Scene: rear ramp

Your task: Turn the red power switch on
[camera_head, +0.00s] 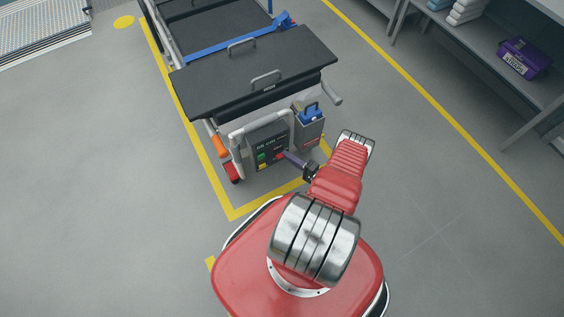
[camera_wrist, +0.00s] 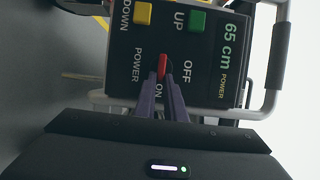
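The red power switch (camera_wrist: 162,66) sits on a dark control panel (camera_wrist: 120,50) between the printed words POWER, OFF and ON. Its exact tilt is partly hidden by my fingertips. My gripper (camera_wrist: 166,76) has its two purple fingers pointing at the panel, with the tips right at the switch. The tips look close together; whether they touch or hold the switch is unclear. In the camera_head view my gripper (camera_head: 287,154) reaches from the right to the panel (camera_head: 262,140) on the end of the cart.
The panel has a yellow DOWN button (camera_wrist: 142,13), a green UP button (camera_wrist: 197,21) and a display (camera_wrist: 229,40) reading 65 cm, with POWER in yellow. Grey rails frame it. A blue-topped box (camera_head: 311,116) stands beside it. Shelves (camera_head: 480,45) are at the right; open floor lies left.

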